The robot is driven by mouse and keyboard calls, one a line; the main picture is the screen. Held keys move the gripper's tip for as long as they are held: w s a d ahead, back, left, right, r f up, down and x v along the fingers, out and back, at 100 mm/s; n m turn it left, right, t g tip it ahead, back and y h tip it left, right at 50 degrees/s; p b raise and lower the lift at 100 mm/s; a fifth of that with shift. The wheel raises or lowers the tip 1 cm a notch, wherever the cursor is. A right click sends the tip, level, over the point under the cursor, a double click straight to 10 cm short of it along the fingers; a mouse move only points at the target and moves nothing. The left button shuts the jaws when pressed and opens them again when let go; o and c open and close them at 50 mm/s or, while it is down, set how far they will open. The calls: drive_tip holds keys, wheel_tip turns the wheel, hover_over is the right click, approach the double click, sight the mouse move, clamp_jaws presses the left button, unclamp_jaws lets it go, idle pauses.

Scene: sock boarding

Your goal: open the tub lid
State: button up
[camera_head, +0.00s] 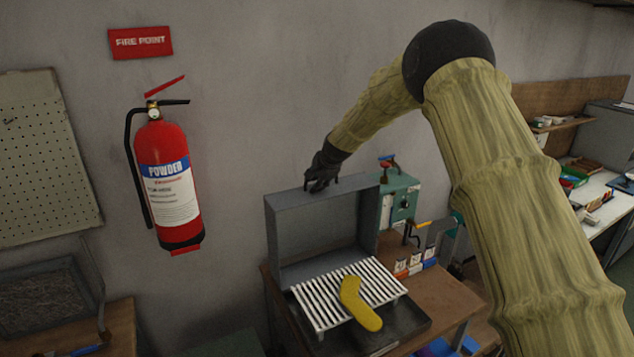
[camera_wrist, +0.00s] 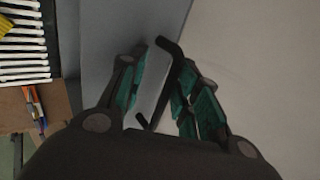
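The tub (camera_head: 392,338) is a dark shallow box on a wooden bench. Its grey lid (camera_head: 318,232) stands upright at the back, near the wall, so the tub is open. The lid also shows as a grey panel in the wrist view (camera_wrist: 105,35). My gripper (camera_head: 318,183) is at the lid's top edge. In the wrist view my gripper's fingers (camera_wrist: 158,80) are apart, on either side of a black bar handle (camera_wrist: 167,85). The bar lies close to the right finger, and a gap shows towards the left one. Whether they touch is unclear.
A white slatted rack (camera_head: 325,295) sits over the tub with a yellow sock-shaped piece (camera_head: 358,305) on it. A green machine (camera_head: 398,203) stands right of the lid. A red fire extinguisher (camera_head: 168,185) hangs on the wall to the left.

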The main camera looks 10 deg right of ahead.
drive_tip(key=v, duration=1.2)
